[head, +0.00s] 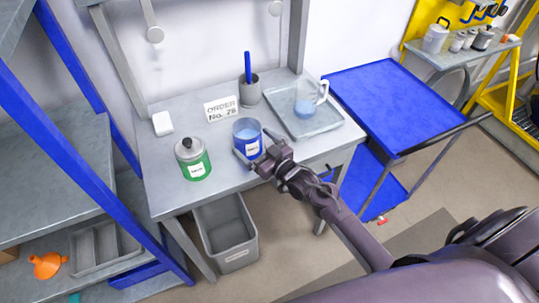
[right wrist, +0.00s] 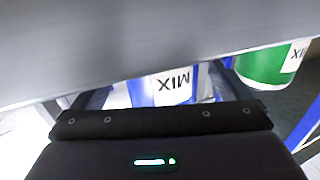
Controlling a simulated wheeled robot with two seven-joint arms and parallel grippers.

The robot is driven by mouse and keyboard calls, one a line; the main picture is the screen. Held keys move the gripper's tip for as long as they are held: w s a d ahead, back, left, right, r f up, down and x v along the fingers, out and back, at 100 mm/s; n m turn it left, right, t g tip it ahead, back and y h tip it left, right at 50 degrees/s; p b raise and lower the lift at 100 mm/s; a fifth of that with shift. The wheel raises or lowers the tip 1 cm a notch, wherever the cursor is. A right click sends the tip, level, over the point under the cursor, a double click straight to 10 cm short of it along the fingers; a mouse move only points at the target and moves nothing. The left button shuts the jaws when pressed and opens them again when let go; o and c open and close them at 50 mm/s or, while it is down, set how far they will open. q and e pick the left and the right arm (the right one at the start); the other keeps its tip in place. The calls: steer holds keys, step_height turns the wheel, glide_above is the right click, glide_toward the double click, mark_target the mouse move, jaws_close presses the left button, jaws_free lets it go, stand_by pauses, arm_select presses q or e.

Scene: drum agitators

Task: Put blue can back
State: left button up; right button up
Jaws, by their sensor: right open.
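The blue can (head: 247,138), open-topped with blue contents and a white label, stands upright on the grey worktable (head: 165,193). My right gripper (head: 255,149) is open at the can's near side, with its fingers to either side of the can. In the right wrist view, the blue can (right wrist: 172,88) shows upside down between the fingers, its label reading MIX. Whether the fingers touch it I cannot tell. My left gripper is not in view.
A green can (head: 193,160) with a dark knob stands left of the blue can. A tray (head: 320,125) holding a beaker (head: 308,101) of blue liquid lies to the right. Behind are a pen cup (head: 249,90) and an order sign (head: 221,109). A blue cart (head: 390,105) stands right.

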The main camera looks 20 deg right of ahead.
steer(key=b+v, duration=0.2)
steer(key=v, duration=0.9)
steer(key=s+a+r+m+g+h, duration=0.25)
steer(key=s+g+h, duration=0.35)
steer(key=s+g, duration=0.9)
steer(key=s+f+b, duration=0.1)
steer(key=s+f, duration=0.2)
steer(key=f, duration=2.6)
steer(key=s+d+f+g+b, duration=0.1)
steer(key=s+d+f, duration=0.2)
steer(key=s+f, duration=1.7)
steer(key=shift+s+f+n, duration=0.35)
steer(key=shift+f+n, duration=0.1)
steer(key=shift+f, duration=0.45)
